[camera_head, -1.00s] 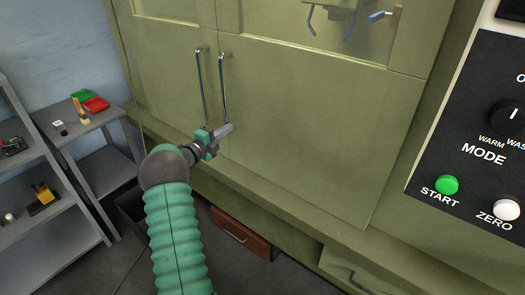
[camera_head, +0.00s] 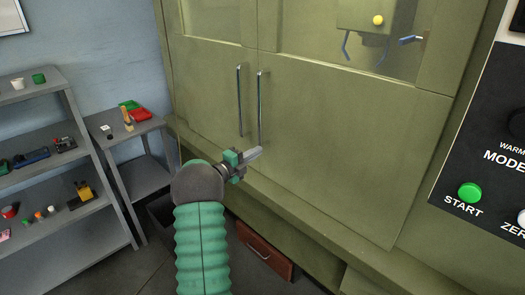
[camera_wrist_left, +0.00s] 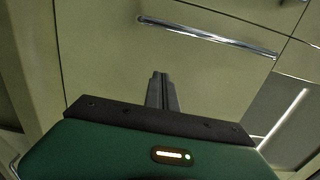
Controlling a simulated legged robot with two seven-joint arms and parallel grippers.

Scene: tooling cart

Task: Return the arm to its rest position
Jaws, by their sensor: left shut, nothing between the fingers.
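My left gripper (camera_head: 252,155) is shut and empty in the head view, in front of the green cabinet (camera_head: 340,140), just below the lower ends of its two door handles. My left arm, in a green ribbed sleeve, comes up from the bottom of the picture. In the left wrist view the closed fingers (camera_wrist_left: 160,90) point toward the cabinet front, with a chrome handle (camera_wrist_left: 205,35) beyond them. The fingers look apart from the handle. Both cabinet doors look shut. My right gripper is not in view.
A grey shelf unit (camera_head: 75,215) with small items and a lower grey table (camera_head: 135,128) stand at the left. A black panel (camera_head: 490,150) with a green START button is at the right. Floor shows at lower left.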

